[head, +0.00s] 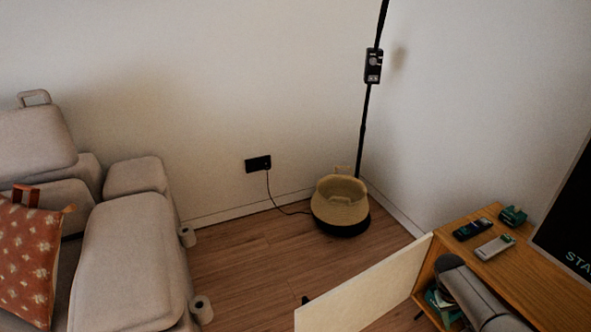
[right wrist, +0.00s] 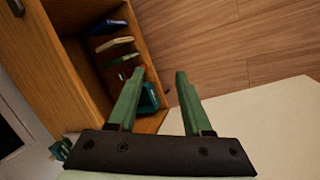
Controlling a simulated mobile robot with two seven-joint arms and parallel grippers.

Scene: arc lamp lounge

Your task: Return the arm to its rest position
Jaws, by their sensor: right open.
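My right gripper (right wrist: 159,75) is open, with two green fingers apart and nothing between them in the right wrist view. It is by the open front of the wooden cabinet (right wrist: 78,62), whose compartment holds several thin items. The open cream door (right wrist: 265,130) lies to the right of the fingers. In the head view, my grey right arm reaches in at the lower right, in front of the cabinet (head: 525,262); its gripper is hard to tell from the green items there. My left gripper is not in view.
The cream door (head: 365,290) juts out from the cabinet. A dark device (head: 471,229), a grey remote (head: 495,247) and a green object (head: 512,215) lie on top. A woven basket (head: 340,203) stands by the lamp pole (head: 363,130). The sofa (head: 130,260) is left; floor (head: 245,262) is clear between.

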